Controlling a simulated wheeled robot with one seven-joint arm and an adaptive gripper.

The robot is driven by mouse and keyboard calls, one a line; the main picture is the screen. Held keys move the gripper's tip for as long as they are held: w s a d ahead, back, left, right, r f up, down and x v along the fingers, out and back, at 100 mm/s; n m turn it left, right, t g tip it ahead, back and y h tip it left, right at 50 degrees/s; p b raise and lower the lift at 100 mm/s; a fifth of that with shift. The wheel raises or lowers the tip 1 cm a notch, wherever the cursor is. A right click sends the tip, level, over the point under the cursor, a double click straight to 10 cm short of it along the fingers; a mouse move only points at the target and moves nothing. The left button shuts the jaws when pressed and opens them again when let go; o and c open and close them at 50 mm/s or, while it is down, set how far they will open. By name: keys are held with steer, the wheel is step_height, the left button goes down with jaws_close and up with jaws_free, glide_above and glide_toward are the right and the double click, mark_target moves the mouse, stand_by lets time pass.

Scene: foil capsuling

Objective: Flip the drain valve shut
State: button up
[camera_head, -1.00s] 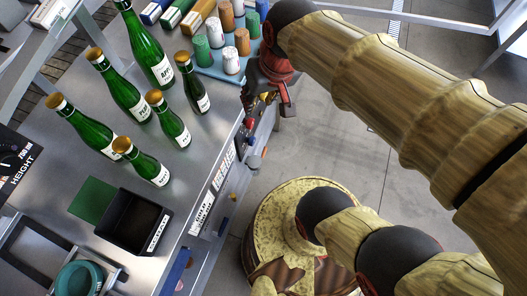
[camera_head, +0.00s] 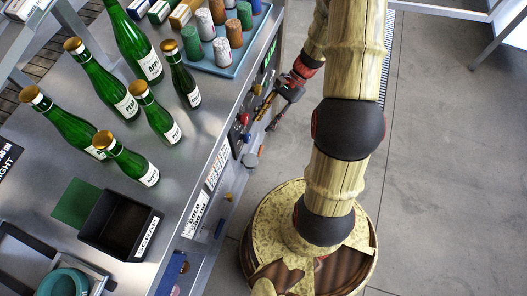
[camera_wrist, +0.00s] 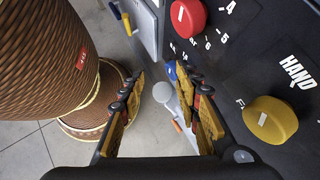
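My gripper (camera_head: 265,119) is beside the bench's right side, fingers pointing along the control panel. In the wrist view my gripper (camera_wrist: 162,112) has its fingers spread, with nothing held between them. A small blue and yellow fitting (camera_wrist: 122,18) shows at the top of the wrist view, beyond the fingertips. It may be the drain valve, but I cannot tell for sure. In the head view a small yellow piece (camera_head: 228,196) sits low on the bench side; it may be the same part. A grey round knob (camera_wrist: 162,92) appears between the fingers.
The panel carries a red knob (camera_wrist: 188,17) and a yellow knob (camera_wrist: 270,120) close to my right finger. Several green bottles (camera_head: 126,160), a black bin (camera_head: 120,226) and a blue tray (camera_head: 236,66) stand on the bench. Open floor (camera_head: 440,180) lies to the right.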

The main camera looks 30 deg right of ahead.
steer(key=w+d+f+m+t+y+b, duration=0.1)
steer(key=w+d+f+m+t, duration=0.15)
steer(key=f+m, duration=0.4)
steer(key=w+d+f+m+t+y+b, duration=0.1)
steer(key=f+m+t+y, duration=0.2)
steer(key=f, duration=0.6)
steer(key=w+d+f+m+t, duration=0.1)
steer(key=f+m+t, duration=0.2)
steer(key=f+m, duration=0.4)
steer(key=s+d+f+m+t+h+b, duration=0.1)
steer(key=s+f+m+t+h, duration=0.2)
steer(key=f+m, duration=0.5)
steer(key=s+d+f+m+t+h+b, duration=0.1)
steer(key=f+m+t+h, duration=0.3)
steer(key=f, duration=0.9)
steer(key=w+a+m+b, duration=0.1)
steer(key=w+a+b, duration=0.1)
steer(key=w, duration=0.5)
steer(key=shift+a+f+t, duration=0.3)
steer(key=shift+f+t, duration=0.05)
steer(key=shift+f, duration=0.05)
steer(key=shift+c, duration=0.7)
jaws_close()
